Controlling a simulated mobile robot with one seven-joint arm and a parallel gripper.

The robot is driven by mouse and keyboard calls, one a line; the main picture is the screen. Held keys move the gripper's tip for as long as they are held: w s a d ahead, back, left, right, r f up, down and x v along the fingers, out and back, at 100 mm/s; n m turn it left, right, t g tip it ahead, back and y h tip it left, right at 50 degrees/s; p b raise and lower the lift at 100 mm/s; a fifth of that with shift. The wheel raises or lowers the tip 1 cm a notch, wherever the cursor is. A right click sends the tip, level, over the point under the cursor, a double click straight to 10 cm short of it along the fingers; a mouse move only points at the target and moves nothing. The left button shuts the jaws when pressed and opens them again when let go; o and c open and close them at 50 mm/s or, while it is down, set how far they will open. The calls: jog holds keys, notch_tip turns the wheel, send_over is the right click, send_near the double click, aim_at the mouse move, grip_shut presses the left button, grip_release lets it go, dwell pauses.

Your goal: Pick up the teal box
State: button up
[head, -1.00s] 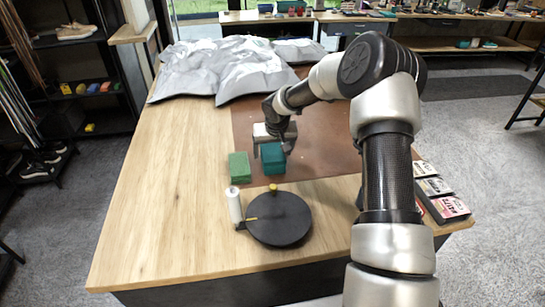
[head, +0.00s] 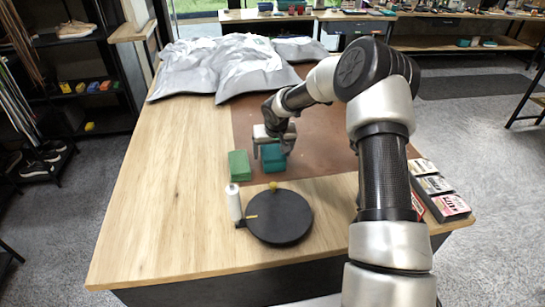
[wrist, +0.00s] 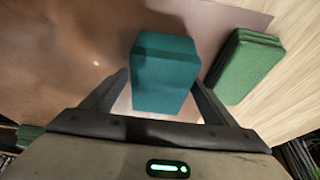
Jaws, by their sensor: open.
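The teal box (head: 274,164) sits on the brown mat on the table, near the mat's front left part. My gripper (head: 273,148) is over the box, pointing down, with its fingers spread. In the wrist view the teal box (wrist: 163,75) lies between the two open fingers (wrist: 157,95), one on each side. The right finger is close to the box and a gap shows at the left finger. I cannot tell whether either finger touches it.
A green stack of pads (head: 239,165) stands just left of the teal box; it also shows in the wrist view (wrist: 246,66). A black round turntable (head: 279,222) and a white roll (head: 234,203) are in front. Grey crumpled cloth (head: 235,68) covers the back. Small boxes (head: 437,187) lie at the right edge.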

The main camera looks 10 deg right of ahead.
dwell(0.4)
jog(key=c, duration=1.3)
